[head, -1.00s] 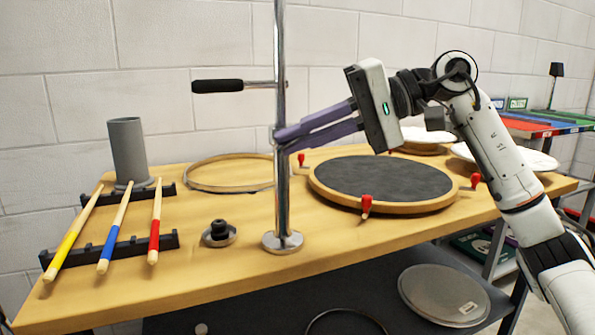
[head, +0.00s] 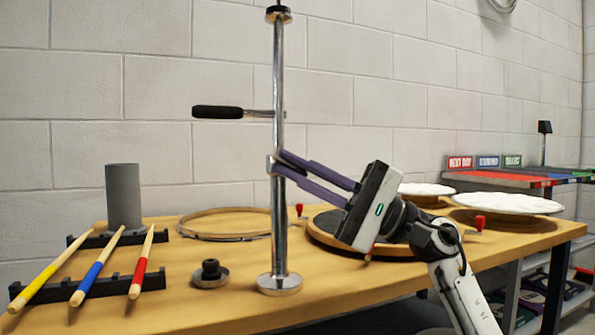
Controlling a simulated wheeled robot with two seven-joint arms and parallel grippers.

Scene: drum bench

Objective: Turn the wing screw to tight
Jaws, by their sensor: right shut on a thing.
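A chrome upright pole (head: 279,220) stands on a round base on the bench, with a side arm carrying a black foam grip (head: 217,112). My right gripper (head: 276,164) reaches in from the lower right, its purple fingers slanting up to the left to the pole at mid height. It is shut on the wing screw at the pole, just below the side arm. The fingertips hide most of the screw; only a small metal bit shows at the pole's left edge, and I cannot tell how tight it is. My left gripper is not in view.
Drumsticks (head: 93,267) lie on black racks at the left, by a grey cylinder (head: 123,197). A wooden hoop (head: 215,211) lies behind the pole. A small black-knobbed disc (head: 210,275) is left of the pole base.

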